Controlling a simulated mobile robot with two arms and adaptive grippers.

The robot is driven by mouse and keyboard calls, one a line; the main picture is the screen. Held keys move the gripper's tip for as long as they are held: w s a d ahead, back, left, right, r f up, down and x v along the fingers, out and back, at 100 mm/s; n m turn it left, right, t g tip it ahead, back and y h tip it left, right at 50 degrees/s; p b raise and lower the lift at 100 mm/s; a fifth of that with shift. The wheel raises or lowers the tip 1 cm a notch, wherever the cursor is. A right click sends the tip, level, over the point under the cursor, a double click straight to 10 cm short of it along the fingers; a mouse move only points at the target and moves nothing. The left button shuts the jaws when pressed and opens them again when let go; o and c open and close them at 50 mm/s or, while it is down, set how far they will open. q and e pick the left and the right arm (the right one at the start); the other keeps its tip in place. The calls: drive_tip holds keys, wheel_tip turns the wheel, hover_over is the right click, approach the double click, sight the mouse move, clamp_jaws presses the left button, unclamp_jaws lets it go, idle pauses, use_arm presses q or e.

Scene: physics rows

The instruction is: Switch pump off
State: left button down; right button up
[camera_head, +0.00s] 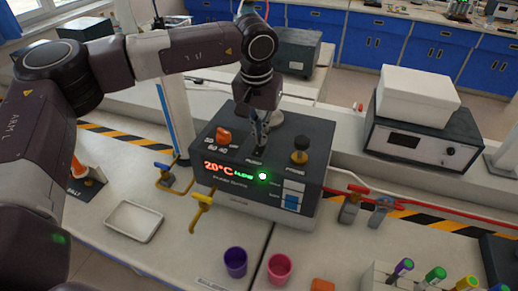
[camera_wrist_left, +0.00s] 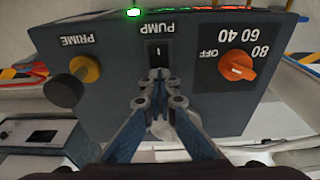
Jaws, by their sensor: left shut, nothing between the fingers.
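The pump switch (camera_wrist_left: 158,49) is a small black rocker in a slot beside the word PUMP on the top of a dark box-shaped unit (camera_head: 232,187). In the head view my left gripper hides most of it. My left gripper (camera_head: 258,143) points down at the switch with its fingers together and nothing between them. In the left wrist view its fingertips (camera_wrist_left: 160,74) are at the near end of the switch; I cannot tell whether they touch. A green light (camera_head: 262,176) glows on the unit's front beside a lit red and green display (camera_head: 226,170) reading 20°C. My right gripper is out of view.
An orange dial (camera_wrist_left: 238,67) and the PRIME knob (camera_wrist_left: 84,70) flank the switch. A white tray (camera_head: 134,222), yellow valve handles (camera_head: 201,201), a purple cup (camera_head: 235,262) and a pink cup (camera_head: 279,268) are in front. A balance-like device (camera_head: 408,138) stands at the right.

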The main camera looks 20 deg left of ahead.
use_arm(q)
drive_tip(key=shift+f+b, duration=0.3)
drive_tip(key=shift+f, duration=0.2)
drive_tip(key=shift+r, duration=0.1)
drive_tip(key=shift+r+p, duration=2.25)
drive_tip(key=shift+r, duration=1.25)
drive_tip(key=shift+f, duration=0.1)
